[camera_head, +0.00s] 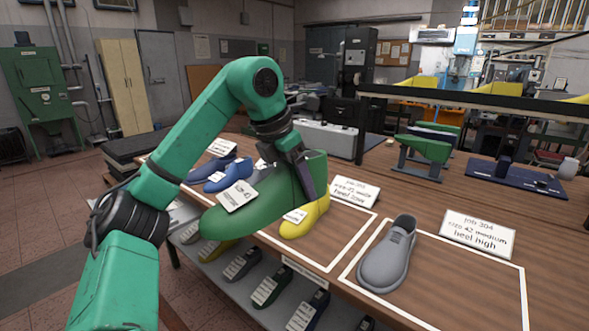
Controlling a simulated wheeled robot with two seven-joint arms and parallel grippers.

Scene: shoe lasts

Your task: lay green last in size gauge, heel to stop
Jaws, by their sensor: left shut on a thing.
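The green last (262,205) is large in the middle of the camera_head view, with a white tag (237,195) hanging at its side. My left gripper (304,178) is shut on the upper part of the green last, at its right end, and appears to hold it above the table. The last's toe points to the left. A dark blue board (515,182) with upright dark blocks lies at the right back of the table; it looks like the size gauge, well apart from the last. My right gripper is not in view.
A yellow last (310,219) lies partly hidden behind the green one. A grey shoe (388,260) sits in a white-outlined area, near label cards (477,235). Blue lasts (229,177) lie at left. Several lasts lie on the lower shelf.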

